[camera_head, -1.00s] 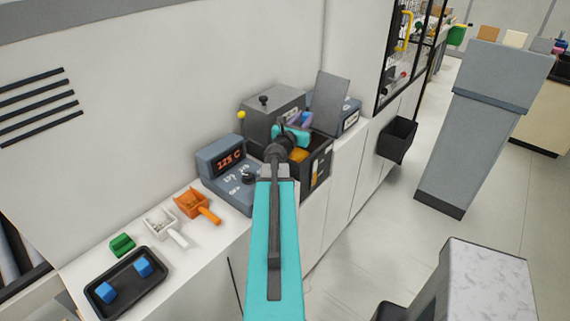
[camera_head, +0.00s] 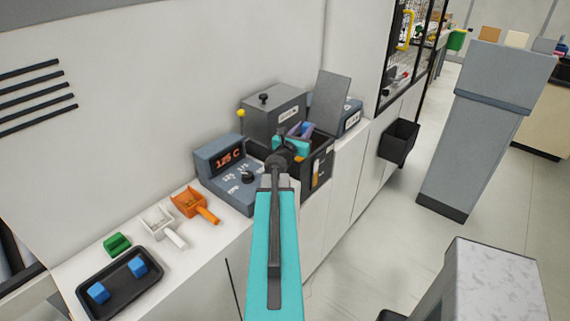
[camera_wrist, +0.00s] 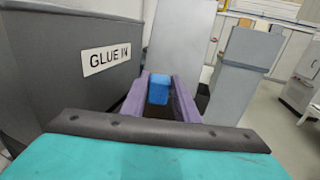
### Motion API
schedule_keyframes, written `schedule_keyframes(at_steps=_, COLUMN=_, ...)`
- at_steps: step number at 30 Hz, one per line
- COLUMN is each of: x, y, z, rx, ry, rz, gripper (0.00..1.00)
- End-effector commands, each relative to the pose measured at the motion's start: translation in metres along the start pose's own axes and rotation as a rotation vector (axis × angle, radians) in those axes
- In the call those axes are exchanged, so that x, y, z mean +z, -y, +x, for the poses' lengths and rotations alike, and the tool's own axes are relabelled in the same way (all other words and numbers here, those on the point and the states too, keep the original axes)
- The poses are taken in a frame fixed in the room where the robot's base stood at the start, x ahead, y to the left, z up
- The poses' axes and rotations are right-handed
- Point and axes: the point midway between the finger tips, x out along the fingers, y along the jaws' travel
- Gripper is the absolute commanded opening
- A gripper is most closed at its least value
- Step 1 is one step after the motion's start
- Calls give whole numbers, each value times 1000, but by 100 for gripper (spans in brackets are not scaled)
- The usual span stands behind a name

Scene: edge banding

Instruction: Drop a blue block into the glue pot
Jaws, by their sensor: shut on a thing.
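In the wrist view a blue block (camera_wrist: 159,89) sits between the purple fingers of my gripper (camera_wrist: 160,92), which is shut on it. In the head view my gripper (camera_head: 302,130) is over the dark open box of the glue pot (camera_head: 318,160), whose grey lid (camera_head: 332,101) stands raised behind. My teal arm hides part of the pot, and the held block is hard to make out there. Two more blue blocks, one left (camera_head: 98,292) and one right (camera_head: 138,266), lie in a black tray (camera_head: 122,298) on the counter.
A grey machine (camera_head: 272,112) stands left of the pot, with a control box (camera_head: 222,170) reading 125 C in front. A green block (camera_head: 117,244), a white scoop (camera_head: 160,224) and an orange scoop (camera_head: 190,203) lie on the counter. A black bin (camera_head: 398,140) hangs at right.

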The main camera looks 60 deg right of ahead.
Motion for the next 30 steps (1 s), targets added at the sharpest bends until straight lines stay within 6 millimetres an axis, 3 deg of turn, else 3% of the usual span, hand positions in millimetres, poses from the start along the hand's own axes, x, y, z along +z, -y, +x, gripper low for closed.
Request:
schedule_keyframes(at_steps=1, x=0, y=0, z=0, rx=0, ry=0, rz=0, gripper=31)
schedule_keyframes(at_steps=4, x=0, y=0, z=0, rx=0, ry=0, rz=0, gripper=48)
schedule_keyframes(at_steps=5, x=0, y=0, z=0, rx=0, ry=0, rz=0, gripper=49)
schedule_keyframes(at_steps=19, x=0, y=0, z=-5, rx=0, ry=0, rz=0, gripper=49)
schedule_keyframes(at_steps=30, x=0, y=0, z=-34, rx=2, ry=0, rz=0, gripper=49)
